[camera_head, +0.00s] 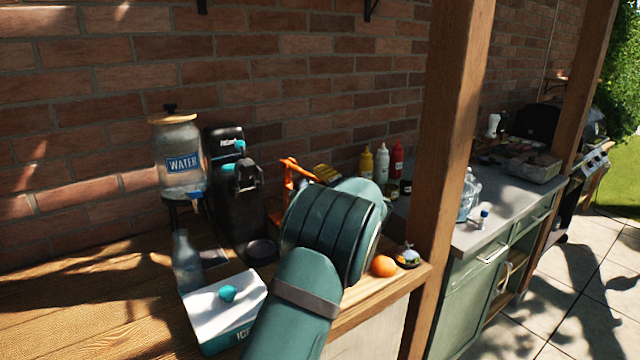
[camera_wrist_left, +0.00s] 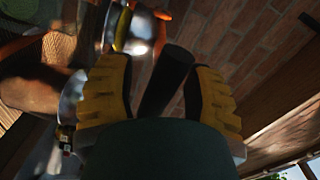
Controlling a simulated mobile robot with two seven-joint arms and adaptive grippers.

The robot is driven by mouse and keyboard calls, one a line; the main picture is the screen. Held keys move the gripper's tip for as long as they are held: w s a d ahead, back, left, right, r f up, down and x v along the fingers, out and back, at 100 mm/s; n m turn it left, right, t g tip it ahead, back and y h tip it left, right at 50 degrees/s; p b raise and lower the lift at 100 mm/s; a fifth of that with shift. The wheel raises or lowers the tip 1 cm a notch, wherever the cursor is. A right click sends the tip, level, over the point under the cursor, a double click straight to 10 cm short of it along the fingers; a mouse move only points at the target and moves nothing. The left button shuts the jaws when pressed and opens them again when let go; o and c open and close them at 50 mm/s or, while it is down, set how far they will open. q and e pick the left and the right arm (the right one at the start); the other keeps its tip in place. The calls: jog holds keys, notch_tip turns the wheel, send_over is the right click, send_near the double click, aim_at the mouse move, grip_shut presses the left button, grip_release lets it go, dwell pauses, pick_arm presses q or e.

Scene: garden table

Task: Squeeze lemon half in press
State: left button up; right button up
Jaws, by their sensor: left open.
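The orange press (camera_head: 288,168) stands on the wooden counter by the wall, partly hidden behind my green left arm. In the left wrist view, its shiny metal part (camera_wrist_left: 140,46) shows at the top, with a small yellow piece (camera_wrist_left: 122,30) against it; I cannot tell if that is the lemon half. My left gripper (camera_head: 327,173) is mostly hidden behind my arm in the head view. In the left wrist view its yellow-padded fingers (camera_wrist_left: 160,78) are apart, with a dark rod-like handle (camera_wrist_left: 168,76) between them. Contact with either finger is unclear. My right gripper is not seen.
A water dispenser (camera_head: 178,155), black drink machine (camera_head: 225,195), glass bottle (camera_head: 186,262) and ice box (camera_head: 225,318) stand to the left. An orange fruit (camera_head: 383,265) lies near the counter edge. A wooden post (camera_head: 452,150) rises at right. Sauce bottles (camera_head: 382,163) stand behind.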

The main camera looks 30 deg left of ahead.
pick_arm(q)
jog(key=shift+w+a, duration=0.25)
jog(key=shift+a, duration=0.3)
grip_shut()
